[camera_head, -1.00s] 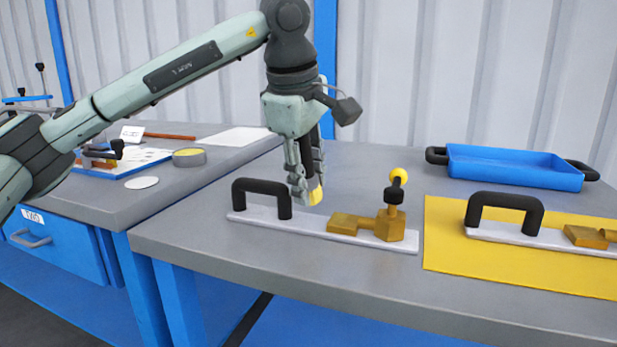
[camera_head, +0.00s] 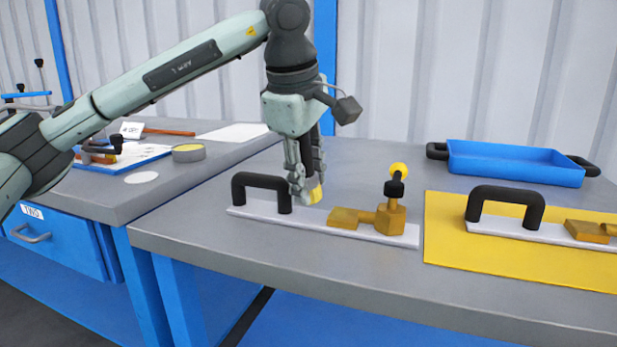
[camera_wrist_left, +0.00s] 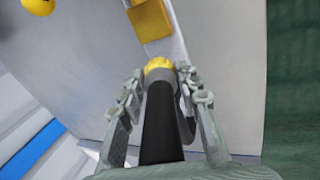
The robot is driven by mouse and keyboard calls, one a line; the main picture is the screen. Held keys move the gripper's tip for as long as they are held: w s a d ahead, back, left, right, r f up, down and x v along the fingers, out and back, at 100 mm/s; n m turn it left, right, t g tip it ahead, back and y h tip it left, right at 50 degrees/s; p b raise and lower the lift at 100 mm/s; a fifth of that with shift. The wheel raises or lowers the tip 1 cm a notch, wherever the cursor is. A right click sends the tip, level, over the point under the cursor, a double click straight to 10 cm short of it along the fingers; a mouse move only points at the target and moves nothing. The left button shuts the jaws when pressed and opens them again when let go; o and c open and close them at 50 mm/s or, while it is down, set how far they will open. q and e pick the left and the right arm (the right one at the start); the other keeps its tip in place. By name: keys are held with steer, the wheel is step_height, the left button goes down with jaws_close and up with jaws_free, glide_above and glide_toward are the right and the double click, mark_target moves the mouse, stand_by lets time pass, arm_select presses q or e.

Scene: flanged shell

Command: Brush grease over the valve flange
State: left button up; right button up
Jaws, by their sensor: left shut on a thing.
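My left gripper (camera_head: 307,180) is shut on a brush with a black handle (camera_wrist_left: 160,125) and a yellow tip (camera_head: 315,194). The brush points downward just above or at the pale plate (camera_head: 300,217); I cannot tell if the tip touches it. The brass valve (camera_head: 390,218) stands on the plate's right part. Its flat brass flange end (camera_head: 343,217) is to the right of the brush tip. In the left wrist view the brass flange (camera_wrist_left: 150,18) lies beyond the yellow tip (camera_wrist_left: 159,65), apart from it in the picture. My right gripper is out of view.
A black handle (camera_head: 262,179) rises at the plate's left end, and a yellow knob (camera_head: 399,170) tops the valve. At right lie a yellow mat (camera_head: 480,262) with a second plate, and a blue tray (camera_head: 515,163). A side table holds a round tin (camera_head: 188,153).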

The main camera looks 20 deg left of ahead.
mark_target(309, 157)
arm_select(q)
steer(key=shift+f+b, duration=1)
steer(key=shift+f, duration=0.35)
steer(key=shift+d+r+p, duration=0.1)
steer(key=shift+d+p, duration=0.2)
steer(key=shift+d, duration=0.9)
steer(key=shift+s+d, duration=0.2)
steer(key=shift+d, duration=1.25)
jaws_close()
steer(key=shift+d, duration=0.75)
steer(key=shift+w+a+b, duration=0.2)
steer(key=shift+a+b, duration=0.15)
steer(key=shift+a, duration=3.1)
steer(key=shift+r+p, duration=2.35)
steer(key=shift+r, duration=0.55)
